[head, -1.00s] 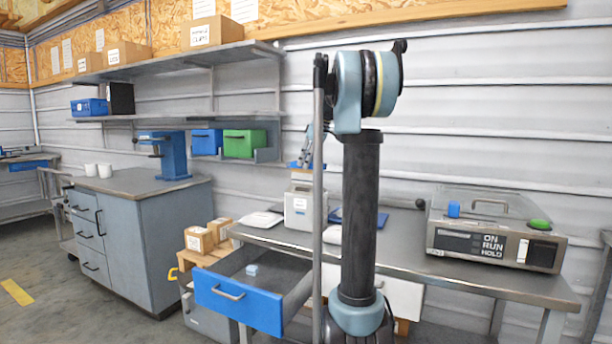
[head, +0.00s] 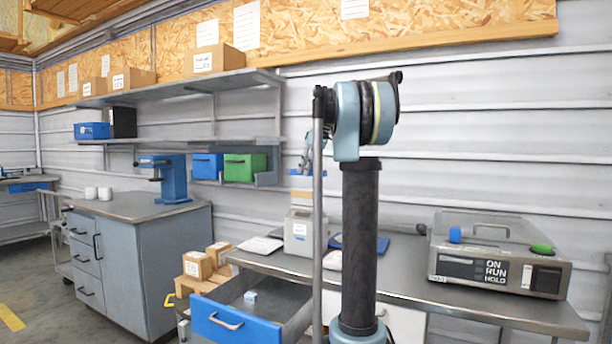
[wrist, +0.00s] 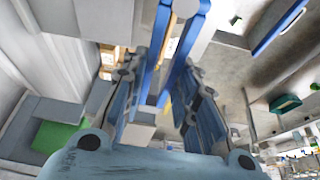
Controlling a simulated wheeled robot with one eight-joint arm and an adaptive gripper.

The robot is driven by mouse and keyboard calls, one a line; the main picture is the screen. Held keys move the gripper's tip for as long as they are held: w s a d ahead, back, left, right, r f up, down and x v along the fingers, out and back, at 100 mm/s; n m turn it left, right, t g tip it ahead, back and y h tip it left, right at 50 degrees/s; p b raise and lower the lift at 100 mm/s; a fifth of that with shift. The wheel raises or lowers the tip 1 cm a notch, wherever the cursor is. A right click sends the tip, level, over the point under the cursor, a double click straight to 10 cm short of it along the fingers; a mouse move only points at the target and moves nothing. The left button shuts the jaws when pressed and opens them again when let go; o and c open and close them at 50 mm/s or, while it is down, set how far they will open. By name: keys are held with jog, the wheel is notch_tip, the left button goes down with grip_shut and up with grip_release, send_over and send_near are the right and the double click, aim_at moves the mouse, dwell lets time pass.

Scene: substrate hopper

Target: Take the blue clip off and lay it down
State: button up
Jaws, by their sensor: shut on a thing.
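The blue clip (head: 299,172) is in my gripper (head: 307,163), just above the pale grey hopper box (head: 299,232) in the head view. A gap shows between the clip and the box's beige top (head: 302,198). In the wrist view, two long blue bars of the clip (wrist: 189,45) run up from between the fingers of my gripper (wrist: 165,92). The fingers are closed in on the clip. A tan strip shows between the bars. My upright pole and arm hide part of the area right of the box in the head view.
The box stands on the grey bench (head: 450,300). White pads (head: 261,245) and a dark blue flat tray (head: 368,243) lie near it. An open blue-fronted drawer (head: 236,322) juts out in front. A lidded machine (head: 497,255) stands at the right. Bare bench shows left of the machine.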

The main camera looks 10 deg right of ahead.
jog(key=shift+r, duration=1.7)
